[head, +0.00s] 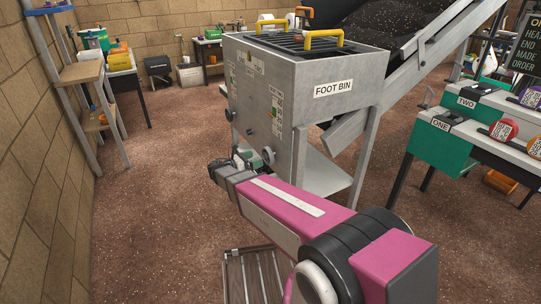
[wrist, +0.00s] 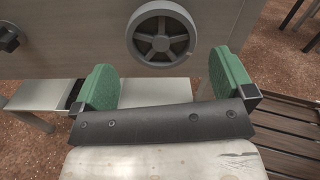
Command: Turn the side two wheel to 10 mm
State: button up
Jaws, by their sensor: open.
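A grey spoked wheel (wrist: 161,34) is on the side of the metal foot bin, near the top middle of the wrist view. In the head view a grey wheel (head: 268,155) shows on the bin's side just past my gripper (head: 241,163). My gripper, with two green pads, is open and empty in the wrist view (wrist: 167,77). Its pads stand below the wheel, one toward each side, and appear apart from it. I cannot read a side number or a millimetre scale by the wheel.
The foot bin (head: 345,107) stands on legs with a low shelf (head: 325,176). A dark knob (wrist: 8,38) is left of the wheel. A slatted wooden platform (head: 252,275) lies below my arm. Benches marked ONE and TWO (head: 467,103) stand at right. The floor at left is clear.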

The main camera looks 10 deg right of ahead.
aim_at(266, 155)
jog(key=x, duration=0.8)
jog(key=shift+w+d, duration=0.1)
jog(key=shift+d, duration=0.15)
jog(key=c, duration=0.6)
